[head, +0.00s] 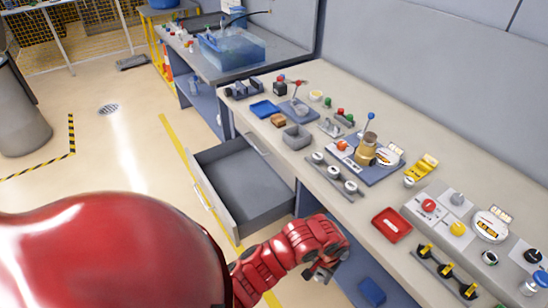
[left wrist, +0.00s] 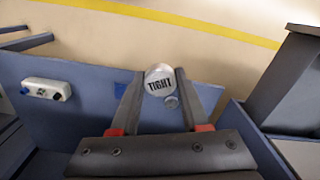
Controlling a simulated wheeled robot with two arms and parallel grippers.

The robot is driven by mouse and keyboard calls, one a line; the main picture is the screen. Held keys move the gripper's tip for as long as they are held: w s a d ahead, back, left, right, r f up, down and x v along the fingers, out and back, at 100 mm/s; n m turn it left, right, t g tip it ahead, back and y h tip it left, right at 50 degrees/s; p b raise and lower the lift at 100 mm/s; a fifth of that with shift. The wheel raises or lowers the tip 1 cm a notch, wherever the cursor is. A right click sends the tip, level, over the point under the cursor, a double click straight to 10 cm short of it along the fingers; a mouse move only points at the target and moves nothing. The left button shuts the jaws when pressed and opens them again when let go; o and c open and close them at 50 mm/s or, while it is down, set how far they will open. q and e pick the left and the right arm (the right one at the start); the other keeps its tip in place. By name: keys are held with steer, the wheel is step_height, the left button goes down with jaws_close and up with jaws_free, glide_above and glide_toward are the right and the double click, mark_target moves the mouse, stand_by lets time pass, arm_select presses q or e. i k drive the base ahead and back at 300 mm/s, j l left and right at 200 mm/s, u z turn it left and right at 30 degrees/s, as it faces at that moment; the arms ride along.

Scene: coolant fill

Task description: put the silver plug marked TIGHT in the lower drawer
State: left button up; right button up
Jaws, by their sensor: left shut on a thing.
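The silver plug (left wrist: 160,78) has a round face marked TIGHT, seen in the left wrist view. My left gripper (head: 320,273) is shut on it, with the plug between the fingertips. In the head view the gripper is low, in front of the bench, to the right of the open drawer. I cannot make out the plug clearly there. A grey drawer (head: 243,187) is pulled out from under the bench, and its visible floor is bare. My right gripper is not in view.
The bench top (head: 375,222) above holds a red tray (head: 391,224), a grey bin (head: 296,137), a blue tray (head: 265,109) and several fittings. A blue box (head: 372,291) lies below the bench top, right of my gripper. Floor left of the drawer is clear.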

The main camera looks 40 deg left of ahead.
mark_target(241, 207)
steer(key=j, duration=1.35)
steer(key=i+j, duration=0.1)
steer(key=j, duration=1.25)
